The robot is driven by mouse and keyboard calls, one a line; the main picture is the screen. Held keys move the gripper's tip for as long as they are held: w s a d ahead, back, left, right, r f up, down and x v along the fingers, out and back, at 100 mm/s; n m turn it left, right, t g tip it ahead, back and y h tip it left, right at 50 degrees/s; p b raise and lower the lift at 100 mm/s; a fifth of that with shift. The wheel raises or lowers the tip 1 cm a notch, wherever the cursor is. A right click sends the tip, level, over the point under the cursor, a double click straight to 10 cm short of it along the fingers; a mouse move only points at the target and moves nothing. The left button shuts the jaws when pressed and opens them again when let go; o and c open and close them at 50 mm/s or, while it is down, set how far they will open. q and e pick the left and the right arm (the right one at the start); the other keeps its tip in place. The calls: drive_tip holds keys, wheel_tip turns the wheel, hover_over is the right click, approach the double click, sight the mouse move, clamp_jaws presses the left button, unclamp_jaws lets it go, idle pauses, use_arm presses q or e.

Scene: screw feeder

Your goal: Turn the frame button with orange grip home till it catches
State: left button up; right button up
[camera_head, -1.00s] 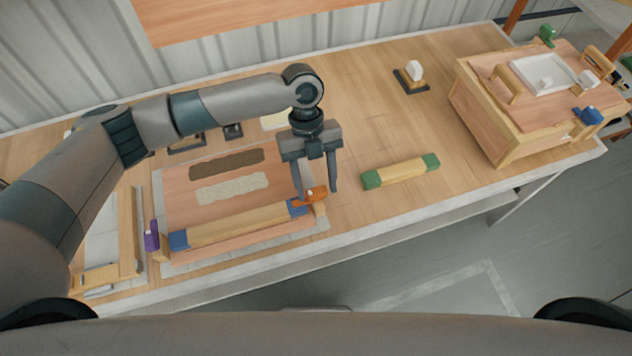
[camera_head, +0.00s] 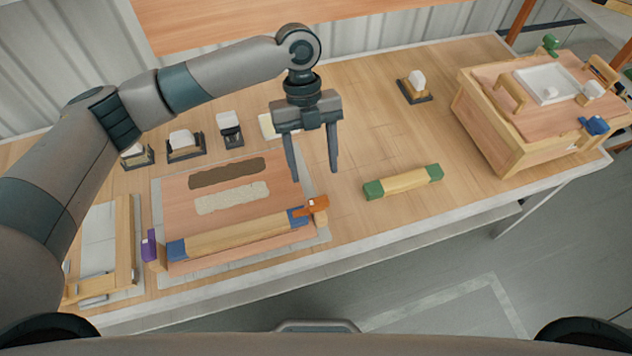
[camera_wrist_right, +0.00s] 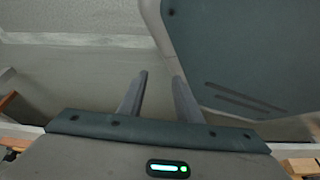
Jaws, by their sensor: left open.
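The frame button with orange grip (camera_head: 317,204) is at the right end of a wooden bar with blue ends (camera_head: 235,234), on the front of a board. Its orange grip reaches from the blue end to the right over a small wooden block, slightly slanted. I cannot tell whether it is caught. My left gripper (camera_head: 313,173) is open and empty, above and behind the orange grip, apart from it. My right gripper (camera_wrist_right: 160,78) shows in the right wrist view with its fingers apart and nothing between them.
A purple-gripped button (camera_head: 149,247) is at the bar's left end. A loose wooden bar with green ends (camera_head: 403,182) lies to the right. A wooden box (camera_head: 510,125) stands at the far right. Several small holders line the back left.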

use_arm(q)
drive_tip(key=b+v, duration=0.1)
drive_tip(key=v, duration=0.8)
use_arm(e)
drive_tip(key=w+a+r+t, duration=0.2)
drive_tip(key=w+a, duration=0.1)
drive_tip(key=w, duration=0.3)
drive_tip(key=shift+w+y, duration=0.3)
drive_tip(key=shift+s, duration=0.15)
use_arm(q)
drive_tip(key=shift+a, duration=0.1)
use_arm(e)
drive_tip(key=shift+s, duration=0.1)
